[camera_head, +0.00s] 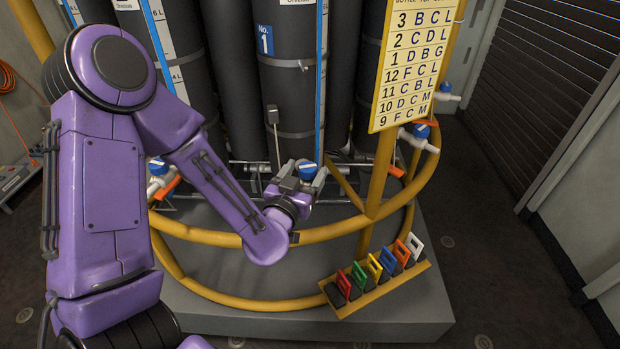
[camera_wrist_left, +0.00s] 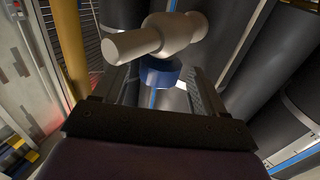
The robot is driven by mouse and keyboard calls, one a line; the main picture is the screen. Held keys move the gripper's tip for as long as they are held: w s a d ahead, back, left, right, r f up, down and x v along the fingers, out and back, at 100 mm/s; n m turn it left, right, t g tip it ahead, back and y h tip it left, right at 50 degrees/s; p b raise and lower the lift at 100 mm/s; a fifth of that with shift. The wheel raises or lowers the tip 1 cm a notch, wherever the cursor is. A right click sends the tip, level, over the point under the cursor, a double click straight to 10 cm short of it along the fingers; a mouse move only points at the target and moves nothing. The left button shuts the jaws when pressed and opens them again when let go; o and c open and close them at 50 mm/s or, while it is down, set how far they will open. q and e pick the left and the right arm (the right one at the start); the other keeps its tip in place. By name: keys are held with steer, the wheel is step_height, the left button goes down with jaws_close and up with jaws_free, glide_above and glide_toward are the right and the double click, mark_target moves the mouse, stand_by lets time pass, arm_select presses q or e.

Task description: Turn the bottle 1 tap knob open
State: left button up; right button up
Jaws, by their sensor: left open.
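The bottle labelled No. 1 (camera_head: 285,75) is a tall dark cylinder in the middle of the rack. Its blue tap knob (camera_head: 307,169) shows at the bottle's foot in the head view. My left gripper (camera_head: 304,179) is at this knob with its fingers open around it. In the left wrist view, the blue knob (camera_wrist_left: 160,72) lies between the two spread fingers, below a white tap body (camera_wrist_left: 160,37). Contact between the fingers and the knob cannot be told. The gripper partly hides the tap in the head view. My right gripper is out of view.
A yellow rail (camera_head: 330,231) curves around the rack, below my left wrist. Other taps with blue knobs stand left (camera_head: 158,167) and right (camera_head: 421,131). A yellow letter board (camera_head: 412,60) hangs at the right. A holder with coloured tags (camera_head: 372,283) sits low in front.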

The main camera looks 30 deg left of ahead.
mark_target(311, 163)
arm_select(q)
steer(key=shift+w+a+f+b, duration=0.15)
steer(key=shift+w+b, duration=0.1)
steer(key=shift+w, duration=0.15)
steer(key=shift+w+a+f+b, duration=0.1)
steer(key=shift+w+f+b, duration=0.05)
steer(key=shift+w+b, duration=0.15)
steer(key=shift+w+a+r+p, duration=0.1)
steer(key=shift+w+r+p, duration=0.15)
steer(key=shift+w+p, duration=0.3)
steer(key=shift+w+r+p, duration=0.2)
steer(key=shift+w+p, duration=0.25)
steer(key=shift+w, duration=0.35)
steer(key=shift+s, duration=0.1)
steer(key=c, duration=1)
steer(key=shift+o, duration=0.2)
steer(key=shift+f, duration=0.1)
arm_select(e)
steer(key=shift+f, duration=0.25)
